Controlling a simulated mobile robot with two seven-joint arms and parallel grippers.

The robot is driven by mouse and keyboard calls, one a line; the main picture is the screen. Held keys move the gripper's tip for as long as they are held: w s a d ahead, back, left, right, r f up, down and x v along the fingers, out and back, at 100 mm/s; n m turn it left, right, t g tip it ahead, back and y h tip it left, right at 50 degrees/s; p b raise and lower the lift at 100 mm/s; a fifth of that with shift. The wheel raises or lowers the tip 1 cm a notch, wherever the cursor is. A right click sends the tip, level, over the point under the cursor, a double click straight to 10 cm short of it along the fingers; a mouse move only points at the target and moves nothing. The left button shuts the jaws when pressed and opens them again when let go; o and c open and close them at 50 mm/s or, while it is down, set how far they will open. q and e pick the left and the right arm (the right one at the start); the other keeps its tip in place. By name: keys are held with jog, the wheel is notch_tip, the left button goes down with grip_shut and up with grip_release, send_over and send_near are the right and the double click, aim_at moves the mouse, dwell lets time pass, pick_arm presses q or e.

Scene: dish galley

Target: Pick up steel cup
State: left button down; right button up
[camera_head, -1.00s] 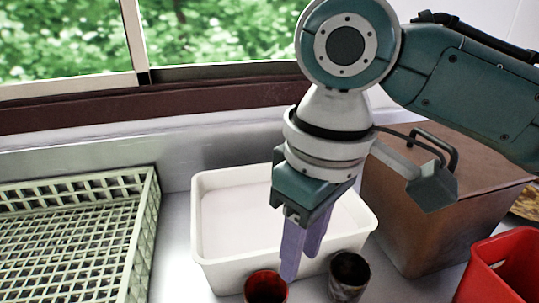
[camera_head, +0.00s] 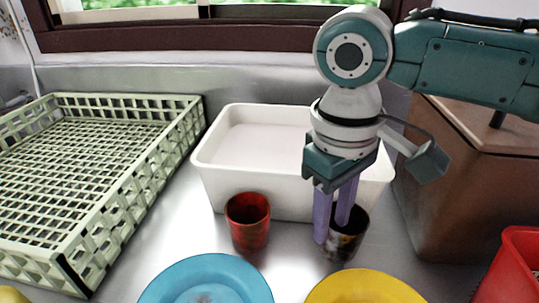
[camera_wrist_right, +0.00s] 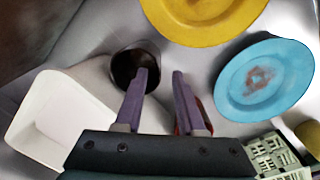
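The steel cup (camera_head: 344,245) is dark and stained and stands upright on the metal counter in front of the white tub. It also shows in the wrist view (camera_wrist_right: 126,68), partly behind one finger. My left gripper is not in view.
A red cup (camera_head: 248,224) stands left of the steel cup. A blue plate (camera_head: 207,284) and a yellow plate (camera_head: 366,289) lie in front. The white tub (camera_head: 212,160) is behind, a green rack (camera_head: 145,190) left, a brown box (camera_head: 455,215) and red container (camera_head: 518,275) right.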

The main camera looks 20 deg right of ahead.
aim_at(331, 228)
notch_tip(331, 228, down, 3)
jog(key=shift+d+f, duration=0.15)
jog(key=shift+f, duration=0.05)
jog(key=shift+c, duration=0.4)
grip_shut()
